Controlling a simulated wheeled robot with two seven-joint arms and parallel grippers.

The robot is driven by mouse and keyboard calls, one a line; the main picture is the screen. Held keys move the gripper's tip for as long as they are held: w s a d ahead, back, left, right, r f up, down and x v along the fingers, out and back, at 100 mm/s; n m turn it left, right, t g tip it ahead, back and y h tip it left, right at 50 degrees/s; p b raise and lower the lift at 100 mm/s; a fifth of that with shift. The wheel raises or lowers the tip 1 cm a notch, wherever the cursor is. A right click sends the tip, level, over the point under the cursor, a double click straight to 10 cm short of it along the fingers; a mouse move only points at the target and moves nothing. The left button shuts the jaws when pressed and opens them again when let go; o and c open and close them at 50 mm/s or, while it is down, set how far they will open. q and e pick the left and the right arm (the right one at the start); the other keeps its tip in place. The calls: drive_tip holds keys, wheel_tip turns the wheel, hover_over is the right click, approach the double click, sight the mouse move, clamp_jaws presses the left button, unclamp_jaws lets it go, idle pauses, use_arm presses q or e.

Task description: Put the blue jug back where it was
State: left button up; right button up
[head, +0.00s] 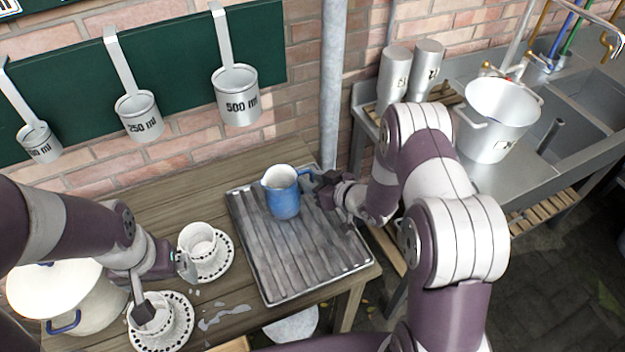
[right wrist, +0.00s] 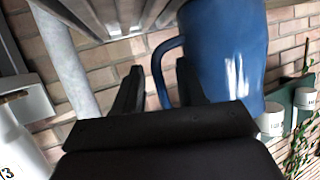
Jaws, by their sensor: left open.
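The blue jug (head: 285,202) stands upright on the grey ridged tray (head: 305,262), near its back edge. Its rim and inside look white, and its handle is on the right side. My right gripper (head: 322,186) is at the handle. In the right wrist view, the handle of the blue jug (right wrist: 228,62) shows between the two fingers of my right gripper (right wrist: 158,82), with gaps visible beside it. My left gripper (head: 166,288) is open over the two white cups at the left. One of its fingers overlaps the front cup (head: 160,324); whether they touch is unclear.
The back cup (head: 198,236) stands on a dotted saucer (head: 226,262). A cream pot (head: 75,290) is at the left. Measuring cups (head: 240,100) hang on a green board. A metal pipe (head: 334,80) rises behind the tray. A white bucket (head: 490,135) stands on the sink counter.

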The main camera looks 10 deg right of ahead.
drive_tip(key=shift+r, duration=0.35)
drive_tip(key=s+d+r+m+g+h, duration=0.1)
drive_tip(key=s+d+r+g+h, duration=0.2)
drive_tip(key=s+d+r+h, duration=0.45)
drive_tip(key=s+a+r+m+g, duration=0.1)
drive_tip(key=s+m+g, duration=0.1)
drive_tip(key=s, duration=0.6)
drive_tip(key=s+a+r+m+g, duration=0.2)
drive_tip(key=s+g, duration=0.3)
drive_tip(key=s, duration=0.3)
drive_tip(key=shift+s+a+r, duration=0.15)
drive_tip(key=shift+a+r, duration=0.1)
drive_tip(key=shift+r, duration=0.05)
